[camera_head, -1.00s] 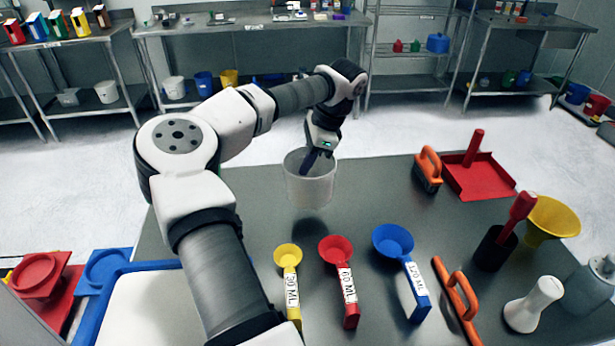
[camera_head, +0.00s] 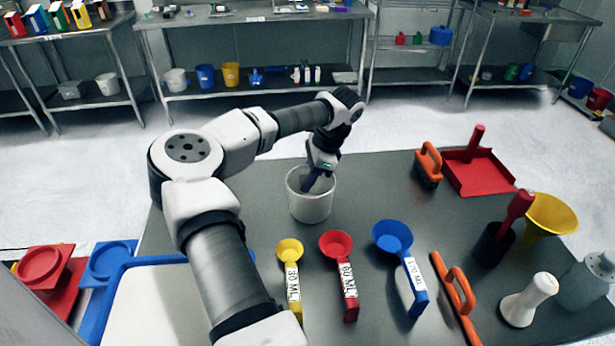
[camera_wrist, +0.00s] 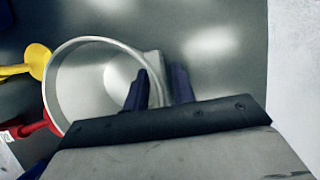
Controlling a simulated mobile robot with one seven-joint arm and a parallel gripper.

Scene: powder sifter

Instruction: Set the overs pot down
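The overs pot (camera_head: 309,207) is a pale grey, open-topped round pot. It stands upright, apparently on the dark table, left of the middle in the head view. In the wrist view the pot (camera_wrist: 62,97) is seen from above and looks empty. My gripper (camera_head: 314,181) is at its rim. In the wrist view my gripper (camera_wrist: 160,88) has one dark finger inside the pot and the other outside, with a pale piece of its wall between them. It looks shut on that wall. The exact contact of the fingertips is hidden.
Yellow (camera_head: 290,251), red (camera_head: 336,244) and blue (camera_head: 392,237) scoops lie in front of the pot. An orange-handled brush (camera_head: 429,166) and red dustpan (camera_head: 478,175) lie at the back right. Bare table (camera_head: 375,185) is right of the pot.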

